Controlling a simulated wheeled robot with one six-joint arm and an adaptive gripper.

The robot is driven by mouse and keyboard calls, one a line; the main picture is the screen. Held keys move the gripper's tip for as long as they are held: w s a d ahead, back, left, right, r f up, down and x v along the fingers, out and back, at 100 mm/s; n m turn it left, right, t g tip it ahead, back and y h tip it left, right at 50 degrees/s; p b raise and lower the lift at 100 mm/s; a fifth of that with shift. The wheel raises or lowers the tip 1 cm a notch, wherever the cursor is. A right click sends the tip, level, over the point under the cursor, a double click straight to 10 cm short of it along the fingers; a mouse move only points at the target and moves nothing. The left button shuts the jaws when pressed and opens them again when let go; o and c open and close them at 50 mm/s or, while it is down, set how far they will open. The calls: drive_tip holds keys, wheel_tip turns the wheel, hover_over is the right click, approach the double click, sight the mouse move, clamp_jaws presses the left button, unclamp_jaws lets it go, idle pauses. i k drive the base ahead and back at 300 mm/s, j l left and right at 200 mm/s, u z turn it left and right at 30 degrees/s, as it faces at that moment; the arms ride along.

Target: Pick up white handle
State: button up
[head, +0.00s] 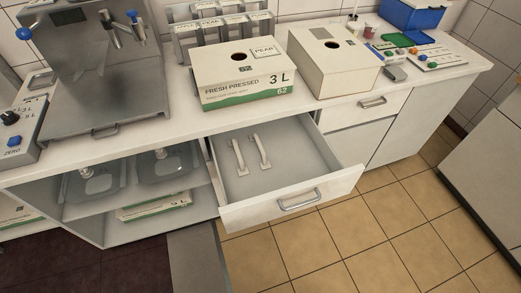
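Two white handles lie side by side in the open drawer (307,158). The left handle (238,157) and the right handle (262,151) are slim bars with wider ends, set apart from each other on the left part of the drawer floor. Nothing covers them. The drawer is pulled out under the counter, with a metal pull on its front. My gripper is not in view.
On the counter (180,119) above the drawer stand a 3 L pear box (247,97) and a plain box (335,84). A metal dispenser (100,60) stands at left. Open shelves below hold clear containers (96,180). The tiled floor (375,225) before the drawer is clear.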

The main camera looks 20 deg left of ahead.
sight(266, 164)
drive_tip(key=j+z, duration=0.15)
drive_tip(key=j, duration=4.1)
